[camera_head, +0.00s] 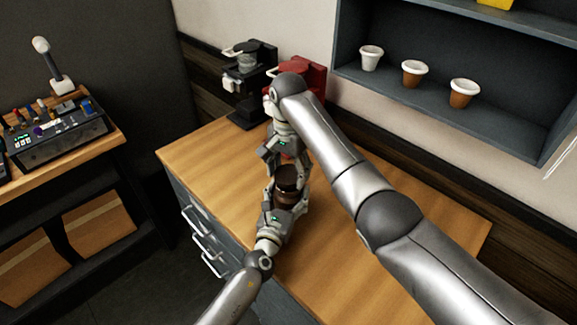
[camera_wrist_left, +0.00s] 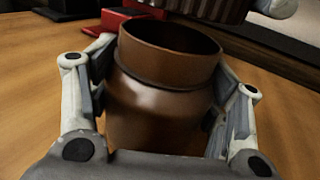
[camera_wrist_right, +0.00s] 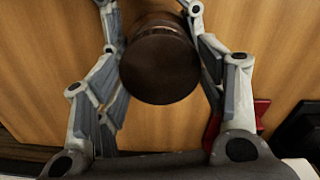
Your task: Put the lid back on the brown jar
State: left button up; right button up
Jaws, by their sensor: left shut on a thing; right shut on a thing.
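The brown jar (camera_wrist_left: 160,105) stands upright with its mouth open in the left wrist view. My left gripper (camera_head: 286,201) is shut on the jar, a finger on each side of its body. The dark brown ribbed lid (camera_wrist_left: 205,8) hangs above the jar's far rim in the left wrist view, with a gap between them. My right gripper (camera_head: 288,168) is shut on the lid, whose round dark top (camera_wrist_right: 160,68) faces the right wrist camera. The lid hides the jar's mouth from the head camera.
The wooden counter (camera_head: 360,245) is clear around the jar. A black brewer (camera_head: 248,80) and a red machine (camera_head: 305,75) stand at its back. Several cups, one a brown-and-white cup (camera_head: 414,73), sit on a wall shelf. A side bench with a control box (camera_head: 62,135) is at left.

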aim_at(289, 195)
dwell(0.3)
jog(key=shift+f, duration=0.85)
jog(key=shift+f, duration=0.65)
pick_arm(q)
jog(key=c, duration=0.5)
jog(key=shift+f, duration=0.1)
jog(key=shift+c, duration=0.2)
pick_arm(e)
jog(key=m, duration=0.5)
jog(key=shift+a+r+m, duration=0.1)
jog(key=shift+a+m, duration=0.05)
jog(key=shift+m, duration=0.25)
jog(key=m, duration=0.3)
jog(key=shift+m, duration=0.4)
jog(key=m, duration=0.4)
jog(key=shift+w, duration=0.1)
jog(key=o, duration=0.9)
